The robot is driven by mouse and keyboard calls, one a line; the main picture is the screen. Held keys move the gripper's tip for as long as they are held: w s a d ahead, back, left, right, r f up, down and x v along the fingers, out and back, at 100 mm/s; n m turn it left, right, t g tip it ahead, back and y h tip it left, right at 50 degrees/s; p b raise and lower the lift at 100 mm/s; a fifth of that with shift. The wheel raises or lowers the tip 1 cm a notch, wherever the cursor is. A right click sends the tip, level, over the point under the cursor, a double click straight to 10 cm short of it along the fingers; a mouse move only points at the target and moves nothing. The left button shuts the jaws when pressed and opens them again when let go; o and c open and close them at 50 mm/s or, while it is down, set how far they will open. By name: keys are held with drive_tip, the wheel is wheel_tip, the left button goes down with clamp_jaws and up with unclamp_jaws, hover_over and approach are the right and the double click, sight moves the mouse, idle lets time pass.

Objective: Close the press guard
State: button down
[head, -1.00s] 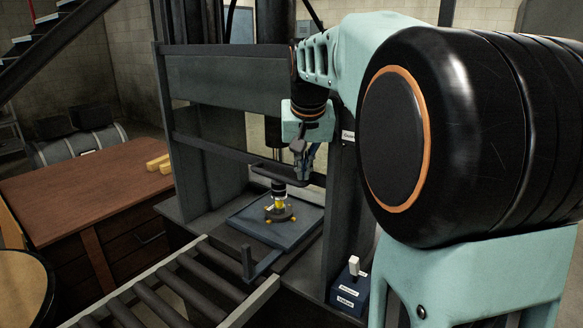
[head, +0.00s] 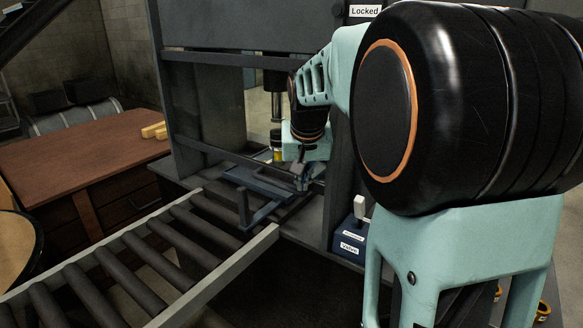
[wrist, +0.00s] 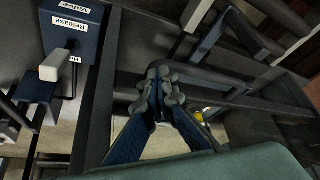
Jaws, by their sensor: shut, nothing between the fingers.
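The press guard (head: 205,155) is a dark frame across the front of the press. Its lower bar sits low, a little above the press bed; its top bar (head: 215,58) crosses below the press's head. My gripper (head: 303,182) is shut and empty at the right part of the lower bar. In the wrist view the closed fingertips (wrist: 160,78) lie against or just over a dark bar (wrist: 235,101); contact is unclear. Behind the guard, a yellow-and-silver part (head: 278,153) is mostly hidden by the arm.
A blue valve box (head: 350,245) with a white lever stands right of the press opening. A roller conveyor (head: 150,255) runs up to the press's front. A wooden bench (head: 75,180) stands left. A "Locked" label (head: 365,11) is on the right post.

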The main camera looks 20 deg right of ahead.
wheel_tip(320, 180, down, 10)
drive_tip(key=b, duration=0.4)
drive_tip(key=shift+r, duration=0.1)
